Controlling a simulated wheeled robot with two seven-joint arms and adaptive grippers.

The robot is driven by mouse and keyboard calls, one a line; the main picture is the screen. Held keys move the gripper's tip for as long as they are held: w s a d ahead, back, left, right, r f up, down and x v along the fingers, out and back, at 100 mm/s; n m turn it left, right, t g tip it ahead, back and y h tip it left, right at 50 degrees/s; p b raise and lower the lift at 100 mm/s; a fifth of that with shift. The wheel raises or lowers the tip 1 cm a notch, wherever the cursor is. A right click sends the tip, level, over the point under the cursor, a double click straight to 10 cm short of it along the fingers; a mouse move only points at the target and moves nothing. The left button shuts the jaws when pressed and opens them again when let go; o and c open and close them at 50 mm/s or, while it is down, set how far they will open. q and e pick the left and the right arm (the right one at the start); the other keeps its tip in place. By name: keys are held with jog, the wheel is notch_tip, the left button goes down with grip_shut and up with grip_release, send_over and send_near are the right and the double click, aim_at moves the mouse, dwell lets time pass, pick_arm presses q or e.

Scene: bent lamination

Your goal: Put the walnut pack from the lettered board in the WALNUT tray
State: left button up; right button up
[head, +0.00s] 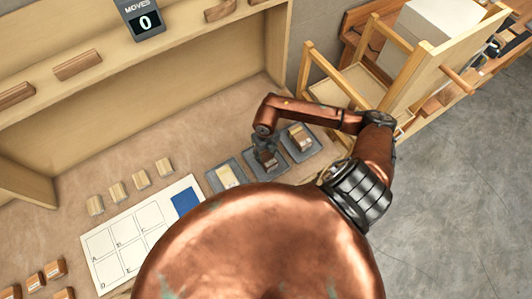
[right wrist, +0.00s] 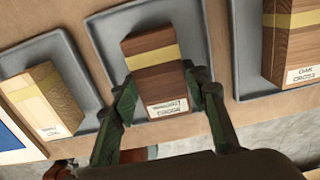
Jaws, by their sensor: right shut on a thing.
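The walnut pack (right wrist: 158,62), dark brown with a yellow band and a small printed label, is between the fingers of my right gripper (head: 264,142). In the right wrist view the green-padded fingers close on both sides of it. It is over or in the middle grey tray (right wrist: 103,50); I cannot tell whether it rests on the bottom. The tray's name is not readable. The lettered board (head: 128,240) is white with outlined cells, and no pack shows on its visible part. My left gripper is not in view.
A pale pack (right wrist: 45,100) lies in the left tray, and an oak pack (right wrist: 292,45) in the right tray. Several small blocks (head: 140,180) stand behind the board, and others at lower left. A counter (head: 145,18) reads 0. A wooden cart (head: 425,60) stands at right.

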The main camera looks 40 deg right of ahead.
aim_at(265, 156)
jog(key=shift+f, duration=0.1)
jog(key=o, duration=0.7)
jog(key=shift+f, duration=0.15)
jog(key=o, duration=0.5)
jog(key=shift+r, duration=0.25)
notch_tip(265, 156, up, 12)
jog(key=p, duration=0.7)
jog(key=shift+a, duration=0.15)
